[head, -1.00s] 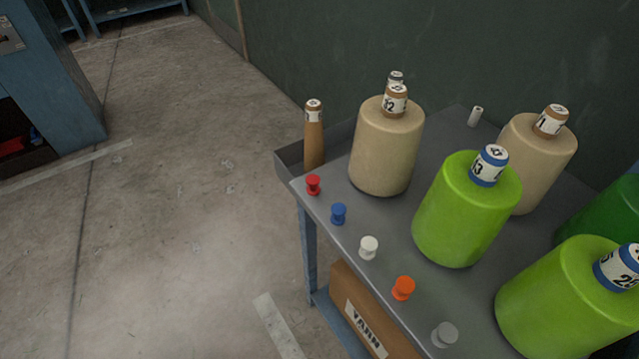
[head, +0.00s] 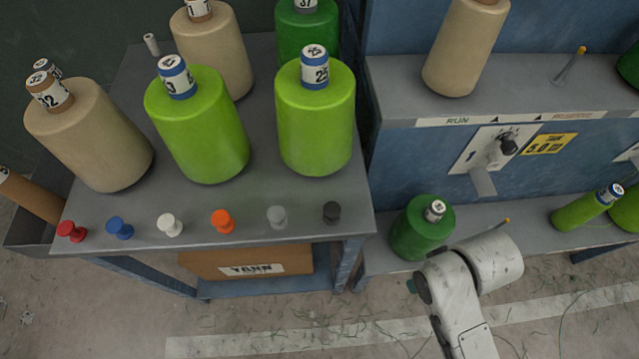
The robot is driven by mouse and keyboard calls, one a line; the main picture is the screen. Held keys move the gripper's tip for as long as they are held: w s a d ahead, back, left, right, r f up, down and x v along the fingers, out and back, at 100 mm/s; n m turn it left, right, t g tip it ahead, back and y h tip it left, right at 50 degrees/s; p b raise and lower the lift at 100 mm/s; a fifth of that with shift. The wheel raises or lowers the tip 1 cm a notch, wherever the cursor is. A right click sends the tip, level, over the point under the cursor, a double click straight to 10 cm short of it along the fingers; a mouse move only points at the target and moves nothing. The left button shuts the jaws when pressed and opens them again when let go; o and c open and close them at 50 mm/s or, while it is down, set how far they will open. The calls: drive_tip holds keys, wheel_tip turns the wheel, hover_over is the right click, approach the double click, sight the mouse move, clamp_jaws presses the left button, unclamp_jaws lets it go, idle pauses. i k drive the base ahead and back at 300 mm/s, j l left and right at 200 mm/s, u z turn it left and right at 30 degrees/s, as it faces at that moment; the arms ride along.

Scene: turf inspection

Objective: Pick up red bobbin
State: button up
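The red bobbin (head: 71,231) stands at the left front corner of the grey table (head: 300,228) in the head view. It is the leftmost in a row of small bobbins along the table's front edge. The blue bobbin (head: 120,228) stands just to its right. Part of my arm shows at the lower right, in front of the machine and well away from the red bobbin. My gripper's fingers are not visible.
White (head: 170,225), orange (head: 222,221), grey (head: 277,217) and black bobbins (head: 331,212) continue the row. Large beige (head: 88,135) and green yarn cones (head: 198,125) stand behind. A blue machine (head: 410,150) stands to the right. The floor in front is open, with scattered thread.

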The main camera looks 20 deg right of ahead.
sight(67, 229)
drive_tip(key=u, duration=0.35)
drive_tip(key=i+u, duration=0.2)
drive_tip(key=u, duration=0.3)
drive_tip(key=i+u, duration=0.15)
drive_tip(key=u, duration=0.3)
drive_tip(key=i+l+u, duration=0.15)
drive_tip(key=u, duration=0.35)
drive_tip(key=i+l, duration=0.2)
